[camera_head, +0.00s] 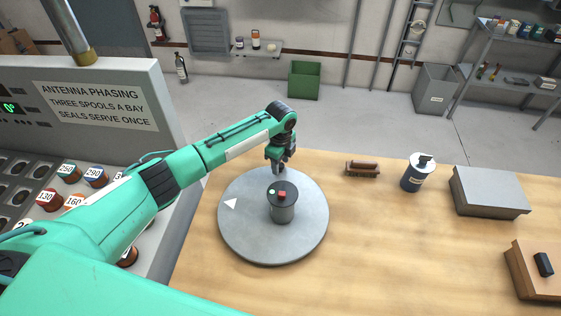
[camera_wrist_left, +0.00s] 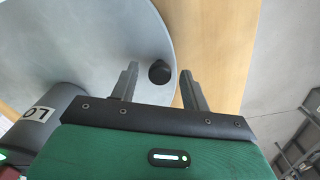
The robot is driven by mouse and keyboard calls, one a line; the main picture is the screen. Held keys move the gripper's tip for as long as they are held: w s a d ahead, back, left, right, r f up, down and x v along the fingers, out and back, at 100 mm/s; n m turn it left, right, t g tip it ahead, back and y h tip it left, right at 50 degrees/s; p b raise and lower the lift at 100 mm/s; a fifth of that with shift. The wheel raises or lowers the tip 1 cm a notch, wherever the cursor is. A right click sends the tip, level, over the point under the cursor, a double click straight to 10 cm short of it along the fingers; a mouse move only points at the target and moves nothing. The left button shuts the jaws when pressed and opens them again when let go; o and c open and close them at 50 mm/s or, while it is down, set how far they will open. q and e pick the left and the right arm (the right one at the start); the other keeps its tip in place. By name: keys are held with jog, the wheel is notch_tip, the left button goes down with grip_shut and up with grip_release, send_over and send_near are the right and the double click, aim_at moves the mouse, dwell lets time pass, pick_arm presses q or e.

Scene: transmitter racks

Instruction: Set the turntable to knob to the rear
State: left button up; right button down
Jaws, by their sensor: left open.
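The turntable (camera_head: 245,245) is a grey round disc on the wooden table, with a white triangle mark on its left side. A dark grey canister (camera_head: 284,212) with a red and a pale spot on its lid stands near its middle. In the left wrist view a black round knob (camera_wrist_left: 160,72) sits near the rim of the turntable (camera_wrist_left: 75,50). My left gripper (camera_head: 278,170) is over the far rim in the head view. In the left wrist view its open fingers (camera_wrist_left: 158,88) stand on either side of the knob. The head view does not show the knob clearly. My right gripper is out of view.
A panel with spools (camera_head: 70,172) stands at the left. The table's front middle is clear.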

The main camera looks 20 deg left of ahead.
pick_arm(q)
notch_tip(320, 180, up, 14)
jog(key=b, duration=0.2)
jog(key=shift+b, duration=0.4)
jog(key=shift+f, duration=0.1)
